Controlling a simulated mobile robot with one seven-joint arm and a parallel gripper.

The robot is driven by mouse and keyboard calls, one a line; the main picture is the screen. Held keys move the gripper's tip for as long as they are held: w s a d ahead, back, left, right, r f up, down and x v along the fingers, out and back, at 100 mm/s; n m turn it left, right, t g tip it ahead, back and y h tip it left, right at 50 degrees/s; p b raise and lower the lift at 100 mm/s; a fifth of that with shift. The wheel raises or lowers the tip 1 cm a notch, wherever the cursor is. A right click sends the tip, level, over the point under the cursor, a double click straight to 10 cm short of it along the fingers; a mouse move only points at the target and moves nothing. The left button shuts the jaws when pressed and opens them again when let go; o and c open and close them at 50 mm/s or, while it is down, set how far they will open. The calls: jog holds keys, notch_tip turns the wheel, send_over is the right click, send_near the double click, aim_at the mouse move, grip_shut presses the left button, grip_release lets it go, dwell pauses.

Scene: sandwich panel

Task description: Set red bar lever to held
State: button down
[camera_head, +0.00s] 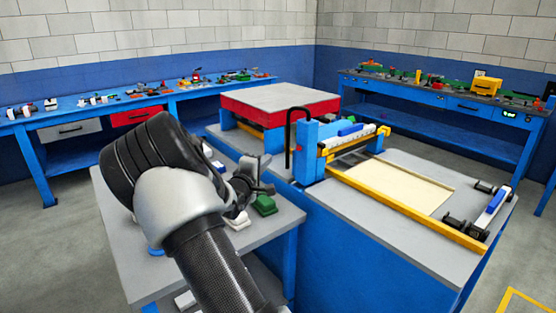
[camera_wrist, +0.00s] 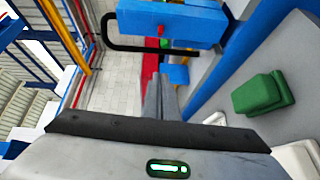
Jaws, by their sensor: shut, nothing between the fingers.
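My gripper (camera_head: 264,180) is in front of the blue machine post and above the grey side table. In the wrist view my gripper's two fingers (camera_wrist: 163,85) are together, with nothing between them. No lever with a clearly red bar shows. A bent black bar (camera_head: 298,118) stands at the left of the blue post. In the wrist view the black bar (camera_wrist: 107,32) loops past the blue post (camera_wrist: 178,20), beyond my fingertips and apart from them. A small red piece (camera_wrist: 162,30) shows by the blue post; I cannot tell whether it belongs to the lever.
A green block (camera_head: 264,205) sits on the side table (camera_head: 140,265), right of my gripper in the wrist view. The blue machine has a panel bed (camera_head: 400,185) with a yellow rail (camera_head: 420,217). A red-sided table (camera_head: 290,98) stands behind.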

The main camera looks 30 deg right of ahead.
aim_at(299, 148)
jog(key=shift+d+n+h, duration=0.3)
jog(key=shift+h, duration=0.2)
jog(key=shift+f, duration=0.1)
jog(key=w+d+b, duration=0.2)
jog(key=w+d, duration=0.1)
jog(key=d, duration=0.8)
jog(key=shift+b, duration=0.3)
jog(key=shift+s+d+t+y, duration=0.15)
jog(key=shift+d+t+y, duration=0.05)
jog(key=shift+t+y, duration=0.1)
